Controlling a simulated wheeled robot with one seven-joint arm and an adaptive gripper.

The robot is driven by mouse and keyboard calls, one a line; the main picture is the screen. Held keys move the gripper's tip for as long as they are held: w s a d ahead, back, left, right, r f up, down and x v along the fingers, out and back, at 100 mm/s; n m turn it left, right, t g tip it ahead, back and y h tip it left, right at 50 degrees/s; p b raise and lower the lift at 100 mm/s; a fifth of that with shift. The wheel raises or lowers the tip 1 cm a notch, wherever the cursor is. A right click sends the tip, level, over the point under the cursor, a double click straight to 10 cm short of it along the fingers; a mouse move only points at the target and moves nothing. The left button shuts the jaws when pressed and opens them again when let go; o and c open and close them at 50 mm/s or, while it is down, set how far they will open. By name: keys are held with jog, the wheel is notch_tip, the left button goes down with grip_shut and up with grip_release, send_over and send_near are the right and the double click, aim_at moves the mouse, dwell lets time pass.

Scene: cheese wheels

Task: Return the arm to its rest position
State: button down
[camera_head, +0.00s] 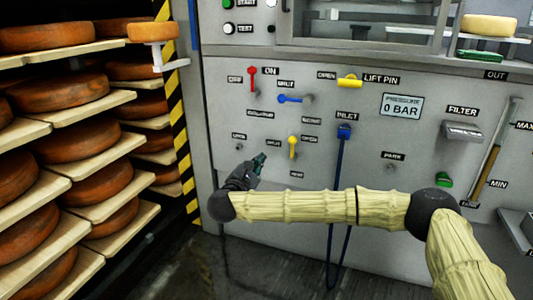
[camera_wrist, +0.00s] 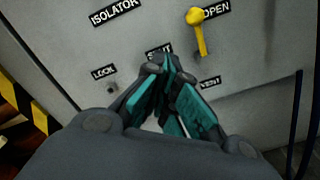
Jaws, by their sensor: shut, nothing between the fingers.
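My arm (camera_head: 310,206) wears a pale yellow sleeve and stretches across the front of the grey machine panel in the head view. My gripper (camera_head: 259,160) is at its left end, low on the panel and left of the yellow lever (camera_head: 292,147). In the wrist view my gripper (camera_wrist: 163,65) has its teal-padded fingers together at the tips and holds nothing. The yellow lever (camera_wrist: 201,38) shows above and to the right of the fingertips, apart from them. The fingers hide part of a label.
A rack with cheese wheels (camera_head: 62,91) on boards stands at the left, beside a yellow-black striped post (camera_head: 181,120). A blue hose (camera_head: 338,190) hangs from the inlet behind my arm. Red (camera_head: 252,78) and blue (camera_head: 290,99) levers stick out above. Dark floor lies below.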

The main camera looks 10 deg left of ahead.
jog(key=s+a+f+n+g+y+p, duration=0.15)
jog(key=s+f+n+y, duration=0.35)
jog(key=s+f+n, duration=0.6)
jog(key=s+a+f+n+g+y+b, duration=0.1)
jog(key=s+a+f+n+g+y, duration=0.35)
jog(key=f+n, duration=0.9)
jog(key=s+d+f+n+g+h+p, duration=0.1)
jog(key=s+d+f+n+g, duration=0.3)
jog(key=s+d+f+n, duration=0.55)
jog(key=s+d+f+n+g+h, duration=0.1)
jog(key=s+d+f+n+g, duration=0.35)
jog(key=s+d+f, duration=0.9)
jog(key=s+d+r+n+g+h+p, duration=0.1)
jog(key=s+d+r+n+g+h, duration=0.15)
jog(key=s+d, duration=0.7)
jog(key=s+d+r+n+g+h, duration=0.15)
jog(key=s+d+n, duration=0.25)
jog(key=s+d, duration=0.55)
notch_tip(320, 180, up, 39)
jog(key=w+d+p, duration=0.2)
jog(key=p, duration=3.6)
jog(key=shift+w+d+n+y, duration=0.15)
jog(key=shift+n+y, duration=0.15)
jog(key=shift+y, duration=0.05)
